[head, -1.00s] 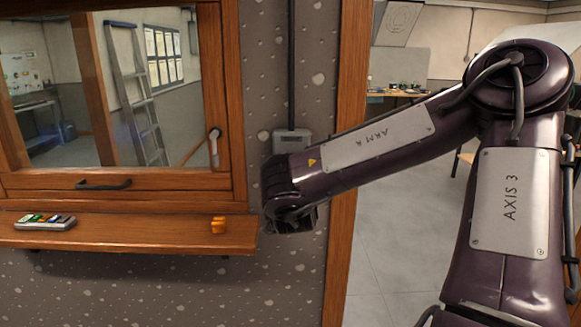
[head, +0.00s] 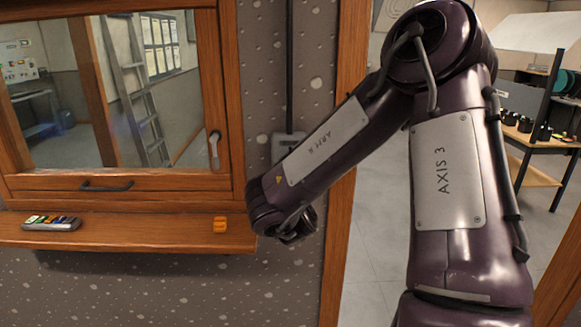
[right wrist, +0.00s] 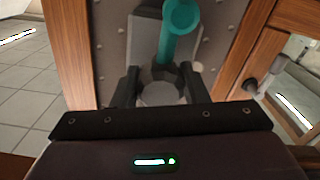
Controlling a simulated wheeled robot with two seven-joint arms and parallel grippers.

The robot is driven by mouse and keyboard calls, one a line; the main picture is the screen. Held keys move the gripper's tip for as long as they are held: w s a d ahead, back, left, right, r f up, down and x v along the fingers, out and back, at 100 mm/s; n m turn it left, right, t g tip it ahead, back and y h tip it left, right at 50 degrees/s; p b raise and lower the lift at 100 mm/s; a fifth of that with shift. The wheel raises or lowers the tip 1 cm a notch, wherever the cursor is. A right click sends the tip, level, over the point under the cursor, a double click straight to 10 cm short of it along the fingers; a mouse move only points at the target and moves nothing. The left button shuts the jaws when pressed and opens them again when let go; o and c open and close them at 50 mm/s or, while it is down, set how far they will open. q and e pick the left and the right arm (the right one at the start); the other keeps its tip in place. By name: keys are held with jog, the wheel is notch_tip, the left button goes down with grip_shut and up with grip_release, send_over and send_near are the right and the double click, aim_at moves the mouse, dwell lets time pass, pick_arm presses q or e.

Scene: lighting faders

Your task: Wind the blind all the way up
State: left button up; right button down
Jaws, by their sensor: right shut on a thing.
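A teal crank (right wrist: 178,22) shows in the right wrist view, its round end at the top and its arm running down between my fingers. My right gripper (right wrist: 160,72) is shut on the crank's lower part; the exact contact is partly hidden. In the head view my right gripper (head: 298,228) is low against the wall right of the window, mostly hidden by its own wrist. A grey wall box (head: 288,145) with a dark conduit above it is partly covered by my forearm. The blind is not visible. My left gripper is not in view.
A wooden window (head: 120,183) with a handle is at left. A wooden door post (head: 338,235) stands close right of my gripper.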

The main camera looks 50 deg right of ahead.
dwell(0.5)
jog(key=c, duration=0.8)
grip_release()
jog(key=shift+c, duration=0.2)
jog(key=shift+s+a+f+b, duration=0.1)
jog(key=shift+a+f+b, duration=0.1)
jog(key=shift+b, duration=0.1)
jog(key=b+v, duration=0.7)
jog(key=b, duration=0.1)
jog(key=shift+r+b, duration=0.15)
jog(key=shift+b, duration=0.15)
jog(key=shift+s+a, duration=0.1)
jog(key=shift+a, duration=0.05)
